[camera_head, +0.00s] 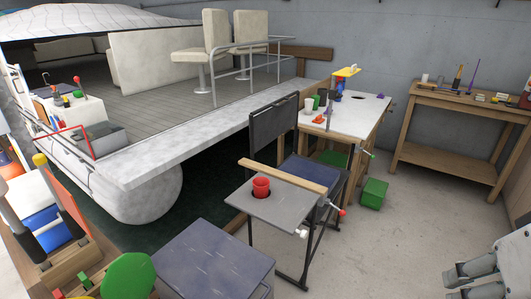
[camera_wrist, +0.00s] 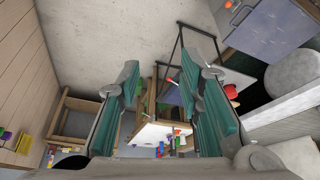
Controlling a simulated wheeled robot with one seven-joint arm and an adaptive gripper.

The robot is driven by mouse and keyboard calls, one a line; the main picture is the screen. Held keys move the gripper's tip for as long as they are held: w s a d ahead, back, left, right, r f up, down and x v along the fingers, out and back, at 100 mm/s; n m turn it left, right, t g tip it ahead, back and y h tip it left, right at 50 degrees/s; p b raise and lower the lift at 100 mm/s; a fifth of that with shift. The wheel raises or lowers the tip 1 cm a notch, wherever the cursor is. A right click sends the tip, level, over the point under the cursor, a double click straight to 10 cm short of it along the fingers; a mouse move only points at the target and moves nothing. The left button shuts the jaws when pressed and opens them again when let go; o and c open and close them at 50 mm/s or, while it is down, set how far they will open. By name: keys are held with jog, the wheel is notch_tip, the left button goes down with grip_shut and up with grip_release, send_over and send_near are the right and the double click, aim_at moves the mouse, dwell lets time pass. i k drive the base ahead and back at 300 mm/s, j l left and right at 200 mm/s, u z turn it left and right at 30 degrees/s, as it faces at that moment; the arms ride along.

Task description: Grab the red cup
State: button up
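The red cup (camera_head: 261,187) stands upright in a dark round recess on a small grey tray (camera_head: 290,213) at the side of a folding chair. In the wrist view a small red shape (camera_wrist: 231,91), partly behind the right finger, looks like the cup, but it is too small to be sure. My gripper (camera_wrist: 160,55) is open, with its two teal-padded fingers wide apart and nothing between them. It is well away from the cup. Part of my arm shows at the lower right of the head view.
A wooden bar (camera_head: 282,178) runs along the tray's far side, close behind the cup. The dark folding chair (camera_head: 318,172) stands behind it. A dark-topped box (camera_head: 212,262) is in front. A white-topped table (camera_head: 350,112) is behind. Concrete floor (camera_head: 405,205) is clear at right.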

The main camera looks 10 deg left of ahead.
aim_at(261, 184)
jog(key=i+l+u, duration=0.15)
jog(key=u, duration=0.25)
jog(key=i+l+u, duration=0.25)
jog(key=u, duration=0.2)
jog(key=i+l+u, duration=0.15)
jog(key=l+u, duration=0.25)
jog(key=i+l+u, duration=0.1)
jog(key=u, duration=0.3)
jog(key=l+u, duration=0.75)
jog(key=l, duration=0.3)
jog(key=l+u, duration=0.35)
jog(key=l, duration=0.35)
